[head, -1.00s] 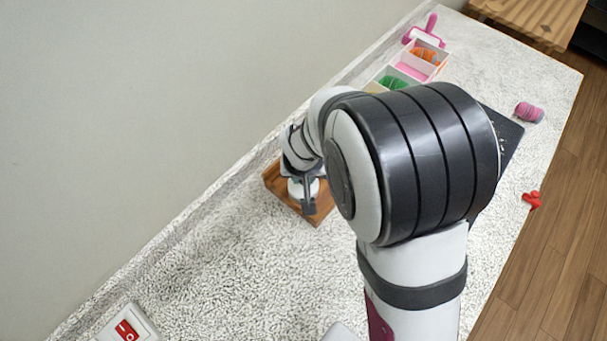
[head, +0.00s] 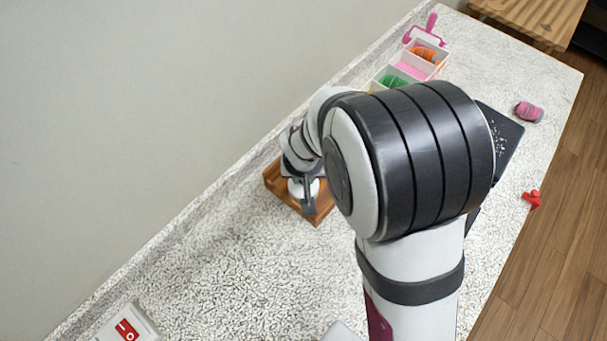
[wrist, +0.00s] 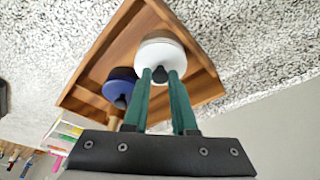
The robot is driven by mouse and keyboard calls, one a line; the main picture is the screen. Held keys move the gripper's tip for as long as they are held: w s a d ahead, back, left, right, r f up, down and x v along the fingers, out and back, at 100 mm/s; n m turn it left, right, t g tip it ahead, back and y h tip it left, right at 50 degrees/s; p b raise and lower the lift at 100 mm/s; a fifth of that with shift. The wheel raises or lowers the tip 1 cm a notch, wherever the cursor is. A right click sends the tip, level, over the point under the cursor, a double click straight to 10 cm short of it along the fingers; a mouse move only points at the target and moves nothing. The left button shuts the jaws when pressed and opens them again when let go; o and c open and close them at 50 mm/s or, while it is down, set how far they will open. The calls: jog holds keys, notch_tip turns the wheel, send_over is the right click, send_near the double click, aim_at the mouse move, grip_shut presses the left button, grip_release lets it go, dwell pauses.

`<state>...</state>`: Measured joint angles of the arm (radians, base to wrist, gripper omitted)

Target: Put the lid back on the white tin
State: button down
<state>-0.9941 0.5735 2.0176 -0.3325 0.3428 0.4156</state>
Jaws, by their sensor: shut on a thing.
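In the wrist view my gripper (wrist: 160,74) has its two green fingers closed around the dark knob of a white round lid (wrist: 158,52). The lid is over the wooden tray (wrist: 92,62). I cannot tell whether the white tin is beneath it or whether the two touch. In the head view a white round thing (head: 296,189) shows in the tray (head: 326,207), partly behind my gripper (head: 309,205). A blue round tin or lid with a dark knob (wrist: 119,84) stands beside the white one, partly behind a finger.
A white divided box (head: 432,66) with coloured rolls and a pink-handled tool (head: 425,32) stand at the back. A dark mat (head: 507,140), a pink roll (head: 528,112) and a red piece (head: 533,199) lie right. A red-switched box (head: 128,326) is front left.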

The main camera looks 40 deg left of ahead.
jog(key=shift+c, duration=0.8)
grip_release()
jog(key=shift+r, duration=0.1)
jog(key=shift+r, duration=3.4)
grip_shut()
jog(key=shift+f, duration=0.1)
